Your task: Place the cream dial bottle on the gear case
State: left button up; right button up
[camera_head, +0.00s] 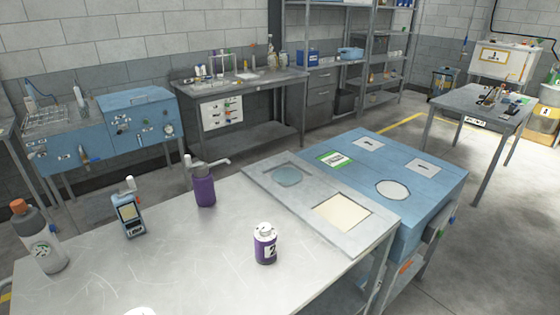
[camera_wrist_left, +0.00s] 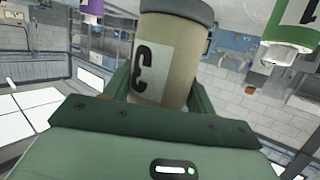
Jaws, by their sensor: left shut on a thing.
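The cream bottle (camera_wrist_left: 168,65) has a grey end and a pale label with a dark 3. In the left wrist view it sits between the green fingers of my left gripper (camera_wrist_left: 160,90), which is shut on it. No dial is clear on its visible side. Neither gripper can be made out in the head view. A blue case (camera_head: 420,165) with pale pads, a white disc and a green label stands at the right end of the metal bench; it may be the gear case, but I cannot read its label. My right gripper is out of view.
On the metal bench (camera_head: 190,255) stand a purple bottle marked 2 (camera_head: 265,247), a purple pump bottle (camera_head: 204,190), a handheld meter (camera_head: 129,213) and a grey spray bottle (camera_head: 42,243). A grey panel (camera_head: 290,200) lies beside the blue case.

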aim_at(415, 181)
jog(key=i+l, duration=0.2)
jog(key=l, duration=0.35)
jog(key=i+l, duration=0.2)
jog(key=l, duration=0.3)
jog(key=i+l, duration=0.25)
jog(key=l, duration=0.3)
jog(key=i+l, duration=0.2)
jog(key=l, duration=0.35)
jog(key=i+l, duration=0.2)
jog(key=l, duration=0.3)
jog(key=i+l, duration=0.2)
jog(key=l, duration=0.35)
jog(key=i+l, duration=0.2)
jog(key=l, duration=0.35)
jog(key=i+l, duration=0.2)
jog(key=l, duration=0.3)
